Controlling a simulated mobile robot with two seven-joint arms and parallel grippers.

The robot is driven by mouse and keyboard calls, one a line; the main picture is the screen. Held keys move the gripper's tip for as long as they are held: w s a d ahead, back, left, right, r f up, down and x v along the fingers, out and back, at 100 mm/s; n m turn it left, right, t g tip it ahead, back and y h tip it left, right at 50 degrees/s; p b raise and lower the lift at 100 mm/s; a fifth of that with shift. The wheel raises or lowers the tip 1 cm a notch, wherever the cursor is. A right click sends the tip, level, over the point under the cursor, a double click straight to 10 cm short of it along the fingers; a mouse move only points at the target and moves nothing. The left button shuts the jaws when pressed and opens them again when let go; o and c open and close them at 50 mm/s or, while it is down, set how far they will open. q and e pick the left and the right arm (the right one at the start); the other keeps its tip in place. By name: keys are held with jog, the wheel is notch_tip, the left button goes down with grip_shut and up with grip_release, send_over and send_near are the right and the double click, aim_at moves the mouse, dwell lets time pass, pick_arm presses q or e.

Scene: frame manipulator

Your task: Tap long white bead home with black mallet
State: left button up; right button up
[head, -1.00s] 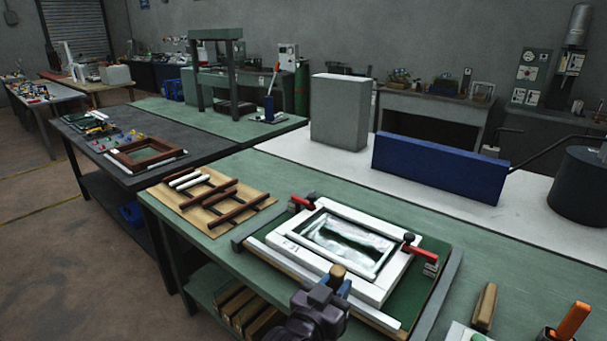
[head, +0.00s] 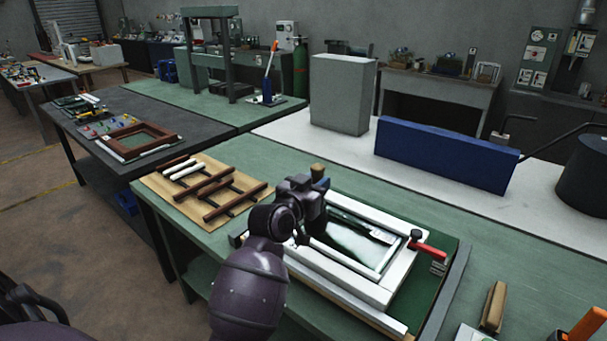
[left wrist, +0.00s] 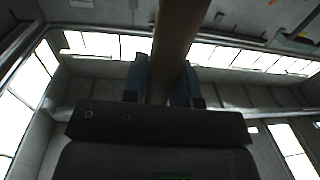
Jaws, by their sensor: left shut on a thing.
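A white frame (head: 347,281) with a shiny pane lies on the green bench. White bead strips (head: 345,260) lie along the inner near and right sides; I cannot tell which is the long bead the task names. My left gripper (head: 318,184) is over the far left part of the frame, shut on a wooden handle (head: 318,169) whose end sticks up above it. The handle also runs between the blue fingers in the left wrist view (left wrist: 176,50). The mallet's head is not clearly visible, and my arm hides the frame's left corner. My right gripper is out of view.
A red-handled clamp (head: 428,250) sits at the frame's right corner. A wooden board (head: 157,186) with dark and white bars lies to the left. A blue block (head: 445,155) stands behind. A wooden-backed tool (head: 494,306) and an orange-handled tool (head: 588,325) lie front right.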

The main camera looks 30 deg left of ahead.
pick_arm(q)
jog(key=w+a+f+m+h+b, duration=0.1)
jog(key=w+a+f+h+b, duration=0.1)
jog(key=a+f+b, duration=0.1)
jog(key=shift+a+f, duration=0.6)
jog(key=shift+a, duration=0.4)
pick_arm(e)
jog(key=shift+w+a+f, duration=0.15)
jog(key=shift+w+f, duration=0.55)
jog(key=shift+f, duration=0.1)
pick_arm(q)
jog(key=shift+w, duration=0.1)
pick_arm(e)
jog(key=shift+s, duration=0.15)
